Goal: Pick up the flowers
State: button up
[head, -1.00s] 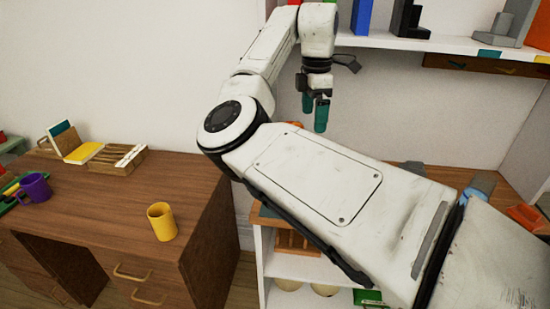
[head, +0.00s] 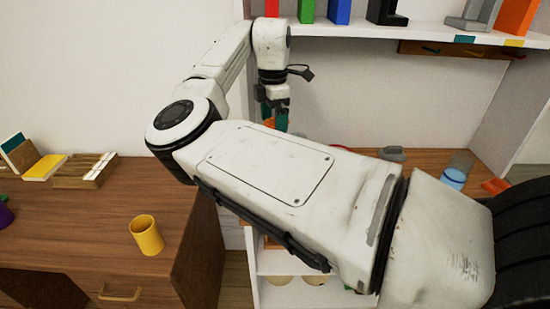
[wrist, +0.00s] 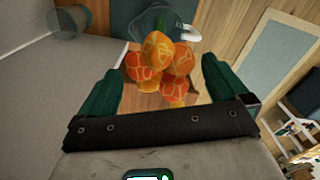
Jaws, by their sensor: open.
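The flowers (wrist: 165,62) are a cluster of orange blooms with yellow patterning, seen in the wrist view between my fingers. Their stems run to the top of that view, by a clear vessel with a pale handle (wrist: 190,33). In the head view only a bit of orange (head: 269,122) shows beside my fingers, and my arm hides the rest. My gripper (head: 274,116) is open, pointing down, with teal fingers. In the wrist view the fingers (wrist: 157,68) stand on either side of the blooms. I cannot tell whether they touch them.
A shelf (head: 380,33) with colored books is above and behind my gripper. A glass with blue contents (head: 456,172) and a grey object (head: 392,154) stand to the right. A yellow mug (head: 146,234) and wooden rack (head: 85,171) are on the left desk.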

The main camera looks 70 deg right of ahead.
jog(key=shift+s+d+f, duration=0.1)
jog(key=shift+s+f, duration=0.05)
jog(key=shift+f, duration=1)
jog(key=shift+s+f, duration=0.1)
jog(key=shift+f, duration=1.05)
